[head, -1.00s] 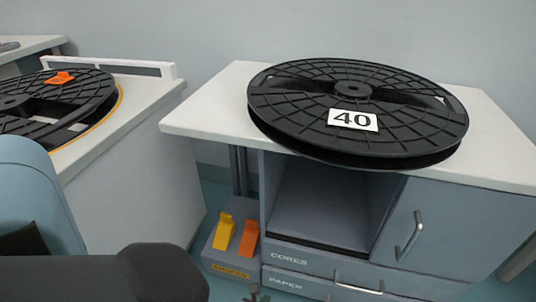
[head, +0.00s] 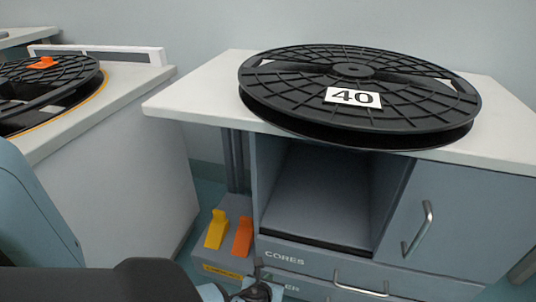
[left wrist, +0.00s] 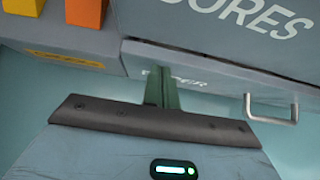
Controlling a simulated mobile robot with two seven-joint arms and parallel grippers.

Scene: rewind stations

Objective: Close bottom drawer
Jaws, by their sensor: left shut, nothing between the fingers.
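The grey cabinet has a drawer front labelled CORES (head: 312,262), also large at the top of the left wrist view (left wrist: 225,35). Below it is the bottom drawer, labelled PAPER (head: 291,287); its label shows partly behind my fingers in the left wrist view (left wrist: 198,82). How far the bottom drawer stands out I cannot tell. A metal bar handle shows right of the label (left wrist: 270,112). My left gripper (head: 258,272) is shut and empty, its fingers (left wrist: 162,90) in front of the PAPER label's left part. Contact cannot be told. My right gripper is not in view.
A black reel marked 40 (head: 360,95) lies on the white cabinet top (head: 190,95). An open cubby (head: 320,195) and a door with a handle (head: 418,228) are above the drawers. Yellow (head: 216,229) and orange (head: 243,237) wedges stand left of the cabinet.

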